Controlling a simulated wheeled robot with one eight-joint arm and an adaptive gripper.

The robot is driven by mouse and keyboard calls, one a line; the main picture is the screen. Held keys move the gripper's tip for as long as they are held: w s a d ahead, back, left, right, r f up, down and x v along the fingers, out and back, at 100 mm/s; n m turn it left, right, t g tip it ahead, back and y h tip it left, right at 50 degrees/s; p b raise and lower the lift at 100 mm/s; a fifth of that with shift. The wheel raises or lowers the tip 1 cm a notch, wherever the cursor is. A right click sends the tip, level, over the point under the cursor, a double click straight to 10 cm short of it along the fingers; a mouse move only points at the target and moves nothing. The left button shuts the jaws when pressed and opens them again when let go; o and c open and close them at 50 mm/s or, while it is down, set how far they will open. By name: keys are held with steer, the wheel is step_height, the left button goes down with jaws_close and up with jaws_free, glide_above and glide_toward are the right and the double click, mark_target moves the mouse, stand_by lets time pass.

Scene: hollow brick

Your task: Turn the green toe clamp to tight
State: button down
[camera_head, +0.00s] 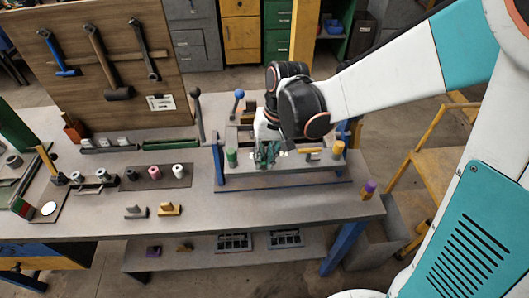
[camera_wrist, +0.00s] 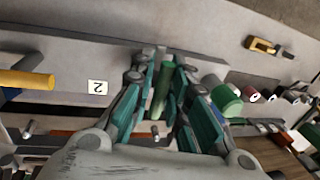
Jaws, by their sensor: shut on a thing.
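The green toe clamp shows in the wrist view as a narrow green bar (camera_wrist: 162,88) between my two fingers. My gripper (camera_wrist: 166,68) is shut on this bar, with a teal finger on each side. In the head view my gripper (camera_head: 267,155) is low over the front of the grey fixture (camera_head: 285,173). There the clamp is mostly hidden behind the fingers and wrist. The setting of the clamp, loose or tight, cannot be read.
A green cylinder (camera_head: 232,158) stands left of my gripper and a yellow cylinder (camera_head: 338,148) stands to the right. A yellow bar (camera_head: 312,152) lies between. Blue-knobbed (camera_head: 239,94) and dark-knobbed (camera_head: 196,91) levers rise behind.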

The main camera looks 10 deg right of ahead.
steer(key=c, duration=1.8)
jaws_free()
steer(key=shift+a, duration=0.2)
steer(key=shift+o, duration=0.6)
steer(key=shift+w+a+f, duration=0.1)
steer(key=shift+a, duration=0.1)
steer(key=shift+d, duration=0.1)
steer(key=shift+d, duration=0.1)
step_height(320, 180, up, 12)
steer(key=d, duration=0.2)
steer(key=shift+d, duration=0.15)
steer(key=shift+s, duration=0.2)
steer(key=s+d+f+t+h+b, duration=0.1)
steer(key=s+d+f+t+b, duration=0.1)
steer(key=s+d, duration=0.4)
steer(key=s+d+f+t+h+b, duration=0.1)
steer(key=s+d+f+t+b, duration=0.1)
steer(key=s+d+t, duration=0.3)
steer(key=shift+s+d+b, duration=0.4)
steer(key=shift+b, duration=0.35)
